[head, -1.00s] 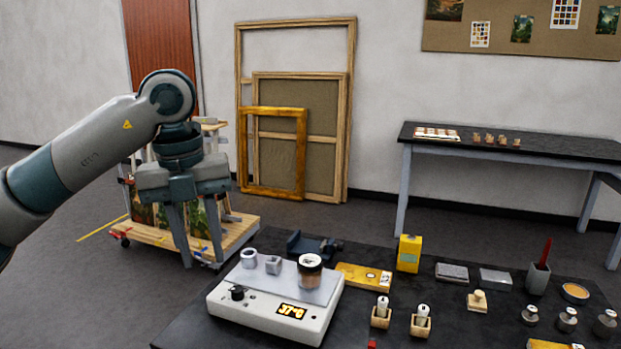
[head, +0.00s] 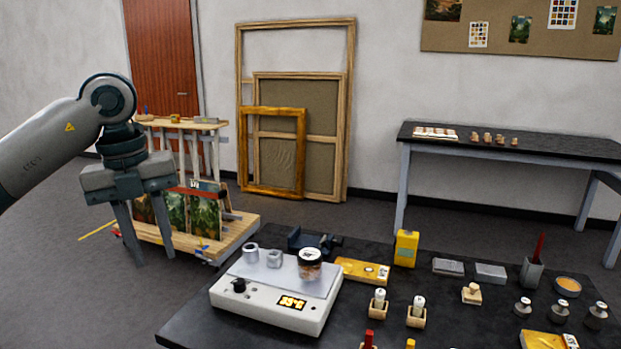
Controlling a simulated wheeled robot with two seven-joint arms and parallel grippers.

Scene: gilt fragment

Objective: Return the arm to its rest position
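My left arm comes in from the left in the head view. My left gripper (head: 151,258) points down with its two fingers spread apart and nothing between them. It hangs left of the black table, in front of a wooden cart, clear of the hot plate. My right gripper is out of view.
The black table (head: 187,328) also holds a yellow box (head: 405,249) and small weights. A wooden cart (head: 232,236) with paintings stands behind my gripper.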

